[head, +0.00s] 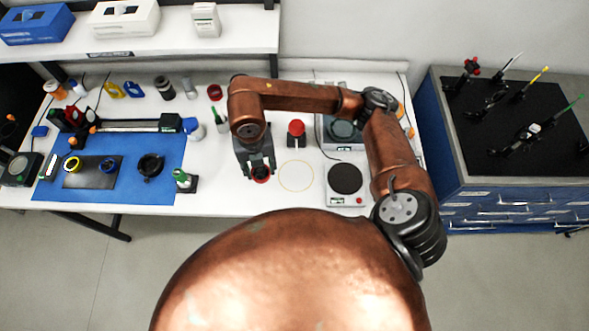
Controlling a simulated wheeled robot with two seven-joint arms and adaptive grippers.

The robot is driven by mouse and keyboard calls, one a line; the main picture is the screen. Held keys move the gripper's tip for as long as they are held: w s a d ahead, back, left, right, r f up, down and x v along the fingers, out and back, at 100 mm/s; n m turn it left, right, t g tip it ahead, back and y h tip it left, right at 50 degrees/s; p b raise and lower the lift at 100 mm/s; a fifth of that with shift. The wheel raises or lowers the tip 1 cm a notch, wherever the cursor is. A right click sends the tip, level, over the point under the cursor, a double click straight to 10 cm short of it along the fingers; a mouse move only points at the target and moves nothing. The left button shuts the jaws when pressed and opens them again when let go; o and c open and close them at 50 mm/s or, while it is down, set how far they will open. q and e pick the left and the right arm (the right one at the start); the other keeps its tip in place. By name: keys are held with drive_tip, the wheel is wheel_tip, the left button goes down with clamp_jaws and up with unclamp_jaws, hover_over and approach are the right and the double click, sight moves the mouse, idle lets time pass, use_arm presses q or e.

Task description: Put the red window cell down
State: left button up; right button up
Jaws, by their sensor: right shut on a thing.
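My right gripper (260,174) points down over the white bench, left of a thin yellow circle (296,190) marked on the bench top. It is shut on the red window cell (261,180), of which only a red edge shows below the fingers. The rest of the cell is hidden by the gripper. I cannot tell whether the cell touches the bench. My left gripper is not in view.
A red-topped device (296,128) stands behind the circle, and a scale with a dark round plate (345,178) is to its right. A blue mat (140,190) with several optical parts lies left.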

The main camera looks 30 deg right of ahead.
drive_tip(key=d+f, duration=0.3)
drive_tip(key=d, duration=0.4)
drive_tip(key=p, duration=0.1)
hover_over(296, 176)
drive_tip(key=a, duration=0.1)
wheel_tip(296, 176, down, 4)
drive_tip(key=shift+f, duration=0.25)
drive_tip(key=shift+d+f, duration=0.3)
drive_tip(key=shift+f, duration=0.1)
drive_tip(key=f, duration=0.2)
drive_tip(key=f+p, duration=0.1)
drive_tip(key=shift+d, duration=0.25)
drive_tip(key=shift+f, duration=0.3)
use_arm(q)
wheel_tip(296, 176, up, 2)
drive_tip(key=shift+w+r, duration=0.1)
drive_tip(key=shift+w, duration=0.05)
use_arm(e)
drive_tip(key=shift+f, duration=0.2)
drive_tip(key=o, duration=1.2)
drive_tip(key=shift+c, duration=0.2)
